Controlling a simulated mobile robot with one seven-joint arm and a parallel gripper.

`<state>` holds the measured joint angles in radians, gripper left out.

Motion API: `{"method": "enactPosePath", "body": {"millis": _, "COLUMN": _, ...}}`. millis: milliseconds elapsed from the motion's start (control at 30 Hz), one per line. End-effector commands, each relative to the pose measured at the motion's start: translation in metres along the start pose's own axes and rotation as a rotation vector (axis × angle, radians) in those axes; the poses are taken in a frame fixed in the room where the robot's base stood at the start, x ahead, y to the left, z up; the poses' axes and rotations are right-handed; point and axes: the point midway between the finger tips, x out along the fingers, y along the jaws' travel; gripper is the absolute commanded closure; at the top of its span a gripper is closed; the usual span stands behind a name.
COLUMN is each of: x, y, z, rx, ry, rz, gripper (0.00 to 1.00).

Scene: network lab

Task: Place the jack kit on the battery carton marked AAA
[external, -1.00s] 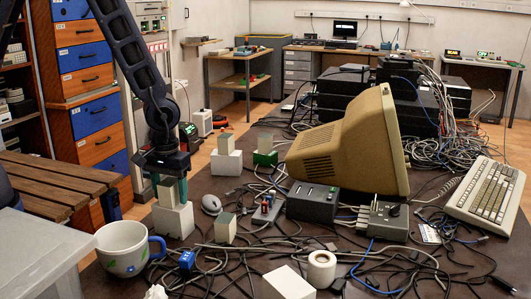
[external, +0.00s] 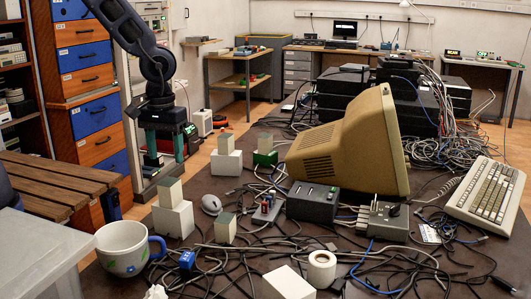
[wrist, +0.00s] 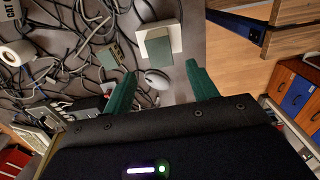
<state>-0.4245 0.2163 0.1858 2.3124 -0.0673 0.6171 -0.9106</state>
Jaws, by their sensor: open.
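A small pale box with a grey-green top (external: 170,190), which looks like the jack kit, sits upright on a white carton (external: 173,219). In the wrist view, the small box (wrist: 160,48) lies on the white carton (wrist: 176,36), within its edges. No AAA mark is readable on the carton. My gripper (external: 164,158) is above the small box, its green fingers apart and clear of it. In the wrist view, the gripper (wrist: 158,73) is open with nothing held between its fingers.
A similar box (external: 225,229) stands alone to the right. A white carton (external: 226,163) and a green carton (external: 265,158) behind carry small boxes. A mouse (external: 212,205), mug (external: 122,250), cables and a monitor (external: 350,140) crowd the table. A wooden bench (external: 60,180) is at left.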

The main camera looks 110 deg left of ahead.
Motion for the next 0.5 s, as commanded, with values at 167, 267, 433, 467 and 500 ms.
{"method": "enactPosePath", "body": {"millis": 167, "x": -0.011, "y": 0.000, "z": 0.000, "rx": 0.000, "ry": 0.000, "rz": 0.001, "gripper": 0.42}}
{"method": "enactPosePath", "body": {"millis": 267, "x": -0.012, "y": 0.000, "z": 0.000, "rx": 0.000, "ry": 0.000, "rz": 0.000, "gripper": 0.42}}
{"method": "enactPosePath", "body": {"millis": 433, "x": -0.023, "y": 0.002, "z": 0.009, "rx": 0.042, "ry": 0.003, "rz": 0.014, "gripper": 0.42}}
{"method": "enactPosePath", "body": {"millis": 467, "x": -0.028, "y": 0.002, "z": 0.014, "rx": 0.061, "ry": 0.005, "rz": 0.020, "gripper": 0.42}}
{"method": "enactPosePath", "body": {"millis": 500, "x": -0.036, "y": 0.002, "z": 0.021, "rx": 0.093, "ry": 0.006, "rz": 0.029, "gripper": 0.42}}
